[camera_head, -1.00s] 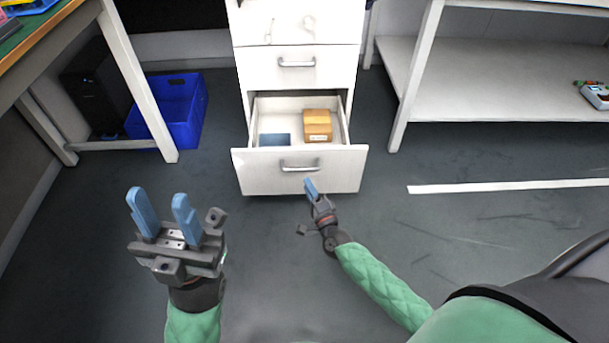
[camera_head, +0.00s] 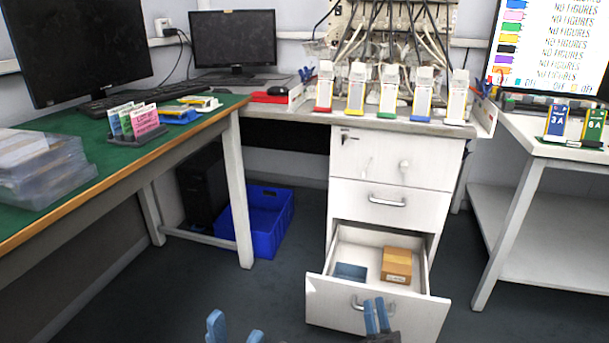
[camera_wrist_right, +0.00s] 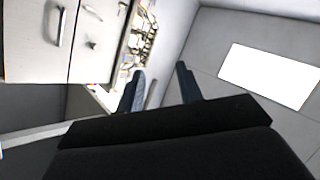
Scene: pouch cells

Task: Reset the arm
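My left gripper (camera_head: 235,332) shows only its two blue fingertips at the bottom edge of the head view. They stand apart with nothing visible between them; the rest of it is cut off. My right gripper (camera_head: 376,316) is in front of the open drawer's front panel (camera_head: 335,305), near its handle; I cannot tell whether it touches. In the right wrist view its two fingers (camera_wrist_right: 160,85) are apart and empty. The open bottom drawer (camera_head: 345,243) holds a brown box (camera_head: 397,264) and a blue item (camera_head: 350,271).
A green-topped table (camera_head: 60,125) stands left, with a plastic bin (camera_head: 45,180) and card holder (camera_head: 137,137). A blue crate (camera_head: 262,225) is on the floor. Several pouch-cell stands (camera_head: 390,90) line the back bench. A white shelf table (camera_head: 540,215) stands right.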

